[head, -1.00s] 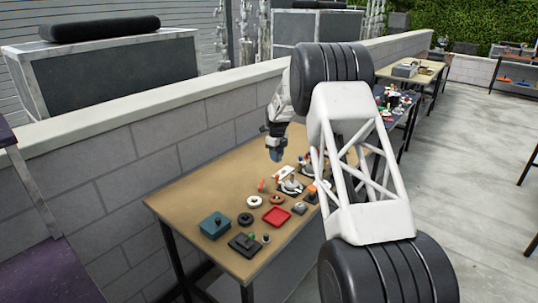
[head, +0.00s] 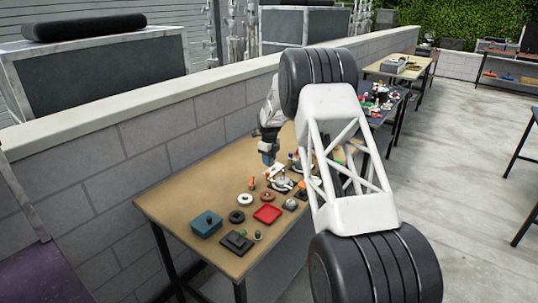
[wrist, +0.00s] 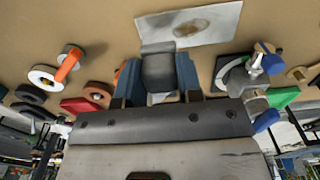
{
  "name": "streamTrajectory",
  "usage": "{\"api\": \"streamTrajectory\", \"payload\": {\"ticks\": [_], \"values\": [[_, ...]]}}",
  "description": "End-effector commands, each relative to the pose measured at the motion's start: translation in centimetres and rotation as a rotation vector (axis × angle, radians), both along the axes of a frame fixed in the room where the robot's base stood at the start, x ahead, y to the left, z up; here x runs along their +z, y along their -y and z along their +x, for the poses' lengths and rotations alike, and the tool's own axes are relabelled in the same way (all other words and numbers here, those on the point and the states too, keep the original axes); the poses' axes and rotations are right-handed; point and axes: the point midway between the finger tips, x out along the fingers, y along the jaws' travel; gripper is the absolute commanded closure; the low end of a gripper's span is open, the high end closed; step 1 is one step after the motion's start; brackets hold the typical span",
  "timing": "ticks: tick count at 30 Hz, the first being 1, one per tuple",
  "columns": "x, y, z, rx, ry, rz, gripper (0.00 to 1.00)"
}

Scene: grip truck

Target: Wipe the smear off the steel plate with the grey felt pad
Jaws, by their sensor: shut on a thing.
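My gripper (wrist: 158,75) has blue fingers closed on the grey felt pad (wrist: 158,68), which sits between them in the wrist view. The steel plate (wrist: 222,16) lies flat on the table just beyond the pad, at the top of the wrist view. A brown smear (wrist: 196,27) is on the plate. The pad's edge overlaps the plate's near edge in the picture; I cannot tell whether they touch. In the head view my gripper (head: 268,158) points down above the plate (head: 274,172). The pad is too small to make out there.
A clamp-like fixture (wrist: 237,73) stands right of the gripper. A red tray (head: 267,214), a teal box (head: 206,222), a black block (head: 237,243) and several rings lie on the table's near part. The table (head: 180,195) is bare at left. A block wall (head: 150,150) runs behind.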

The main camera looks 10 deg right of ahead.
Motion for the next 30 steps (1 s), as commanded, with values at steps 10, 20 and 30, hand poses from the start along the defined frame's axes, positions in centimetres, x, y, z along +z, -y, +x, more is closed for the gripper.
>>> {"api": "streamTrajectory", "payload": {"ticks": [10, 20, 30], "values": [[-3.2, 0.0, 0.0, 0.0, -0.001, 0.0, 0.85], [-4.1, 1.8, 1.8, -0.001, 0.0, 0.0, 0.85], [-4.3, 3.7, 3.7, -0.001, 0.0, 0.0, 0.85]]}}
